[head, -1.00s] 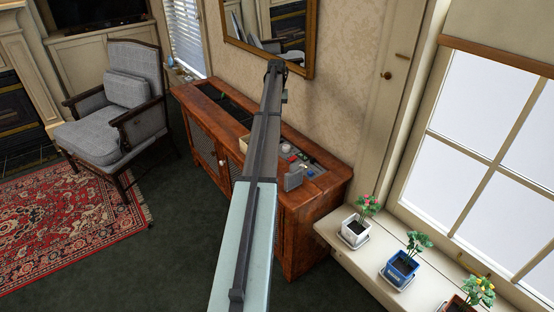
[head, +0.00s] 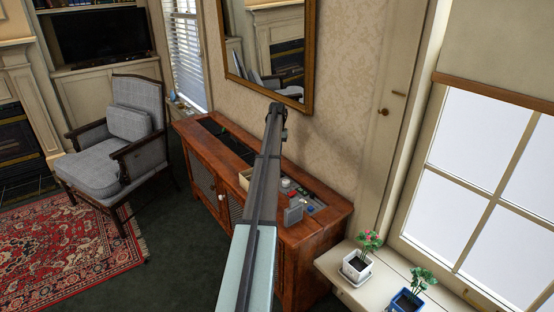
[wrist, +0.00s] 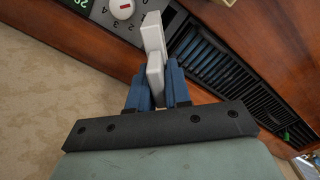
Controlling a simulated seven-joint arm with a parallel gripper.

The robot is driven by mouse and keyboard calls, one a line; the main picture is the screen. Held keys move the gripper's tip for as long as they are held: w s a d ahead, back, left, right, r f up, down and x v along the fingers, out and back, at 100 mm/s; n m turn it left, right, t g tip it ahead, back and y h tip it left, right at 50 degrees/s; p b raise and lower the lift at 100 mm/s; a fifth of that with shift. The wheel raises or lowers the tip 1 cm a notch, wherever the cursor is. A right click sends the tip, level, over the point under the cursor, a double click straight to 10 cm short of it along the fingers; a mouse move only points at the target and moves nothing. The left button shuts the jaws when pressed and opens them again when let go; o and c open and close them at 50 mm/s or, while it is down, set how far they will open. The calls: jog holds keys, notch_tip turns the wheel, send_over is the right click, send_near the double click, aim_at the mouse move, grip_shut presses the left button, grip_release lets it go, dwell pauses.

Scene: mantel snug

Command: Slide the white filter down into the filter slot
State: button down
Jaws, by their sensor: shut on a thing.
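In the wrist view my gripper (wrist: 157,78) has two blue fingers shut on the white filter (wrist: 153,38). The filter is a pale, stepped, plate-like piece that stands out beyond the fingertips over the cabinet top. Its far end overlaps the edge of the grey control panel (wrist: 127,28) in the picture; I cannot tell whether it touches. I cannot pick out the filter slot with certainty, and the filter may hide it. In the head view my arm hides the gripper and the filter.
The wooden cabinet (head: 310,242) stands against the wall. A dark slatted grille (wrist: 215,68) lies right of the filter, and a white knob with a red mark (wrist: 122,9) sits on the panel. Potted plants (head: 357,262) line the sill.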

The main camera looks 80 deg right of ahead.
jog(key=shift+f, duration=1.85)
jog(key=shift+f, duration=0.6)
jog(key=c, duration=1.1)
grip_release()
jog(key=shift+o, duration=0.2)
notch_tip(320, 180, up, 13)
jog(key=shift+r, duration=0.1)
